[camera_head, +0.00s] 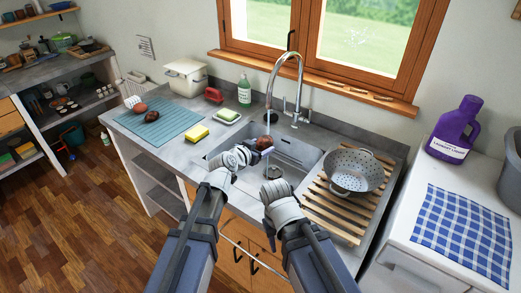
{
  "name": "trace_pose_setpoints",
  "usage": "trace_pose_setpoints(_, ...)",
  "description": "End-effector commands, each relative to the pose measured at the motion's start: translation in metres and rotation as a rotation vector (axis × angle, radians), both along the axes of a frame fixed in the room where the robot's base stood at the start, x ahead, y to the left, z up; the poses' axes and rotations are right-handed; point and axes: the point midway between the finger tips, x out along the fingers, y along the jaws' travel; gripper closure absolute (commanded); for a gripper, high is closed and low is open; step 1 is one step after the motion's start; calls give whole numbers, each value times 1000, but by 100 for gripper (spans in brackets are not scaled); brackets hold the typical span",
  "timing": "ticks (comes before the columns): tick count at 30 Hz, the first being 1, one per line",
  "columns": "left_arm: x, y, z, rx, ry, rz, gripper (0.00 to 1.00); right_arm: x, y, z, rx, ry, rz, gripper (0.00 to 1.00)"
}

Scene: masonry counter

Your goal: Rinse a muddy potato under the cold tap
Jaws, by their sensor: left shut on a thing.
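A dark brown potato (264,143) is at the tips of my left gripper (257,149), which is shut on it over the sink (298,150). The tall chrome tap (299,80) arches above, and a thin pale stream seems to fall from its spout at the potato and on into the basin. How much mud is on the potato is too small to tell. My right gripper (275,183) is low at the sink's front edge, close to the dark drain; its fingers are not clear.
A yellow sponge (197,134), a soap dish (227,117) and a green bottle (244,91) stand left of the sink. A grey colander (352,172) sits on a wooden slatted rack (330,208) at the right. A purple jug (456,128) stands further right.

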Motion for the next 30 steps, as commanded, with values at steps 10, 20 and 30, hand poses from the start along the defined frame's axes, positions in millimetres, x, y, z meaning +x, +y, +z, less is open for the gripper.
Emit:
trace_pose_setpoints(10, 35, -2, -7, 0, 0, 0, 93, 0, 0, -8, 0, 0, 0, 54)
trace_pose_setpoints(20, 66, -3, -14, 0, 0, 0, 93, 0, 0, -14, 0, 0, 0, 54)
trace_pose_setpoints(30, 98, -4, -20, 0, 0, 0, 93, 0, 0, -20, 0, 0, 0, 54)
